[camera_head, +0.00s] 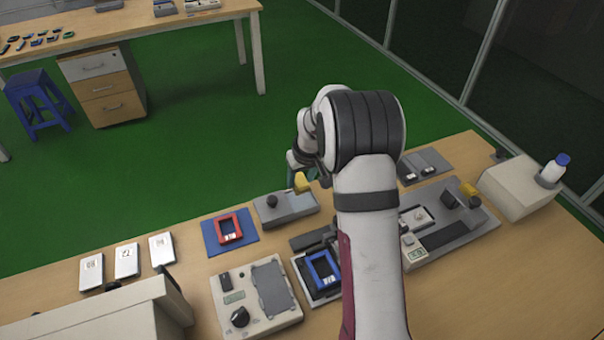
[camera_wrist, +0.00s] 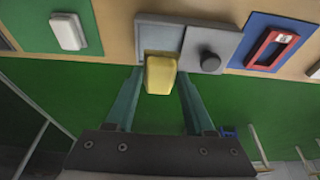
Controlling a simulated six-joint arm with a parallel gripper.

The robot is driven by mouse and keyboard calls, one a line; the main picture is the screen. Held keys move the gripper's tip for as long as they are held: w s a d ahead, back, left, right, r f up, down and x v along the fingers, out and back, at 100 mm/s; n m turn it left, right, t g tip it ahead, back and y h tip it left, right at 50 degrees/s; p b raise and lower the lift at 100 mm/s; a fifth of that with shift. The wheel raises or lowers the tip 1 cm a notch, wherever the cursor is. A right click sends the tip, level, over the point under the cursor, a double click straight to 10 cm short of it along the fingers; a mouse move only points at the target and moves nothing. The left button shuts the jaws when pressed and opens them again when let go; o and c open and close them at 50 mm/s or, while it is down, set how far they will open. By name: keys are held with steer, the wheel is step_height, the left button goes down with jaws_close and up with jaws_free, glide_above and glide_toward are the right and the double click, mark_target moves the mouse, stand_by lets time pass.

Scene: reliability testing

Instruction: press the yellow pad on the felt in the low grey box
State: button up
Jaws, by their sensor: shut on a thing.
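My gripper (camera_head: 298,176) is shut on the yellow pad (camera_head: 302,183). In the wrist view the yellow block (camera_wrist: 160,74) sits between the two teal fingertips. The low grey box (camera_head: 266,217) stands on the table just below and left of the pad, with a black knob (camera_head: 272,201) on its left part and a pale felt patch (camera_head: 301,201) on its right. In the wrist view the felt (camera_wrist: 160,36) lies just beyond the pad, and the knob (camera_wrist: 209,62) is to its right. The pad appears held above the box's far edge, apart from the felt.
A blue mat with a red frame (camera_head: 228,228) lies left of the box. A blue frame (camera_head: 323,270) and a beige device (camera_head: 250,318) are nearer. A grey fixture (camera_head: 460,238) and a white box with a bottle (camera_head: 552,170) stand right. My arm hides the table's middle.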

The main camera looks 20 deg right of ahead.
mark_target(301, 202)
stand_by(0.4)
steer(key=shift+f, duration=2.5)
steer(key=shift+f, duration=0.5)
stand_by(0.8)
steer(key=shift+r, duration=3.5)
